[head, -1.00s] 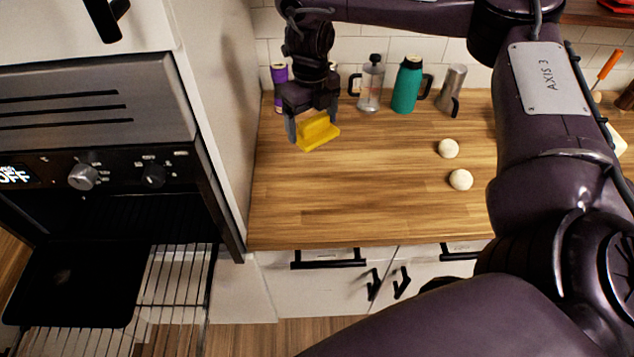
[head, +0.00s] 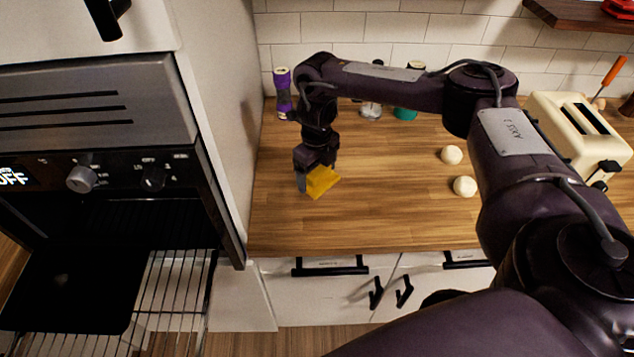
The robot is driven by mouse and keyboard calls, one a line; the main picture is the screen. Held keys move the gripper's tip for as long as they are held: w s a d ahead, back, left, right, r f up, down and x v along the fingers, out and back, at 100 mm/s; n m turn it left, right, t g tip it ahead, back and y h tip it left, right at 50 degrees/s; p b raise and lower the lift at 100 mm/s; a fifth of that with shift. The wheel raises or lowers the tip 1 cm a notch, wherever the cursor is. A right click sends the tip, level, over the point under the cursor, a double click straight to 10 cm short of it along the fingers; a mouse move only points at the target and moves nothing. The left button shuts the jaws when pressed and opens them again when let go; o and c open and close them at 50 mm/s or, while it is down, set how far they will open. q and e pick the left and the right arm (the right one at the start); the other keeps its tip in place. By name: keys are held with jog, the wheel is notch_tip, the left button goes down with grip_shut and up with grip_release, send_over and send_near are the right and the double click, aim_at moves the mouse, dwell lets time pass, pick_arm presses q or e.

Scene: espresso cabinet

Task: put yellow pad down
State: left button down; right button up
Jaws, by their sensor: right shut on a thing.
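The yellow pad (head: 323,182) is at the left part of the wooden counter (head: 385,225), low over or at its surface; I cannot tell whether it touches the wood. My right gripper (head: 316,180) points down and is shut on the yellow pad, its body hiding the pad's far side. My left gripper is not in view.
Two pale balls (head: 451,155) lie on the counter to the right. A purple bottle (head: 283,92) stands at the back left. A toaster (head: 580,135) stands at the right. The open oven (head: 110,220) is at the left. The counter's front middle is clear.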

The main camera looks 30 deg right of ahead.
aim_at(317, 184)
notch_tip(317, 184, down, 4)
jog(key=shift+f+p, duration=0.1)
jog(key=shift+p, duration=0.45)
jog(key=shift+f, duration=0.2)
